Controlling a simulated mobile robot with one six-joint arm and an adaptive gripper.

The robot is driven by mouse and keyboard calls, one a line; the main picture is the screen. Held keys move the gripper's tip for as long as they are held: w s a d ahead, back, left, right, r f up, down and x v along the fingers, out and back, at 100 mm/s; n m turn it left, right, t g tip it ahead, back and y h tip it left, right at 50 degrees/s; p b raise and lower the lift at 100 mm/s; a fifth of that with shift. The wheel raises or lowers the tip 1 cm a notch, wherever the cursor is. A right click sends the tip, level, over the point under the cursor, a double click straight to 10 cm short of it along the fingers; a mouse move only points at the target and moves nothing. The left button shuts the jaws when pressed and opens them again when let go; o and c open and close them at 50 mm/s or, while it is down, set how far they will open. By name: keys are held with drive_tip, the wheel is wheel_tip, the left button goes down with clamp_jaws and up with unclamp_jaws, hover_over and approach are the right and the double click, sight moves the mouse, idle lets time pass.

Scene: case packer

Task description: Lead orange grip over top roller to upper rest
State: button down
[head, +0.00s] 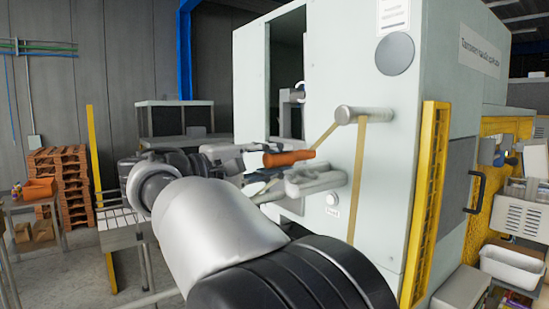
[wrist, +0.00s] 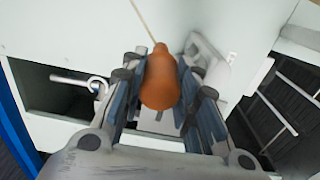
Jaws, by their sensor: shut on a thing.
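The orange grip (head: 288,157) is between the two fingers of my gripper (wrist: 162,84), which is shut on it. In the wrist view the grip (wrist: 160,80) points up toward the machine face. A thin tan band (head: 326,135) runs from the grip's tip up to the top roller (head: 362,114), a grey cylinder jutting from the pale panel. The band goes over the roller and hangs down its right side. The grip is left of and below the roller. A peg with a pale ring (head: 298,91) shows in the machine opening; I cannot tell if it is the upper rest.
A grey bracket-like part (head: 318,180) is close below the grip, above a round button (head: 332,199). A yellow guard post (head: 430,200) stands right of the hanging band. The dark opening (head: 286,60) is to the left. Pallets (head: 60,185) stand far left.

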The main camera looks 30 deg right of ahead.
drive_tip(key=shift+f, duration=0.3)
idle(0.6)
drive_tip(key=shift+f+b, duration=1.1)
unclamp_jaws()
idle(0.7)
idle(0.7)
drive_tip(key=shift+a, duration=0.1)
drive_tip(key=a+p, duration=0.1)
drive_tip(key=a, duration=0.9)
drive_tip(key=shift+s+p, duration=0.3)
drive_tip(key=shift+s, duration=0.1)
idle(0.4)
drive_tip(key=shift+d, duration=0.1)
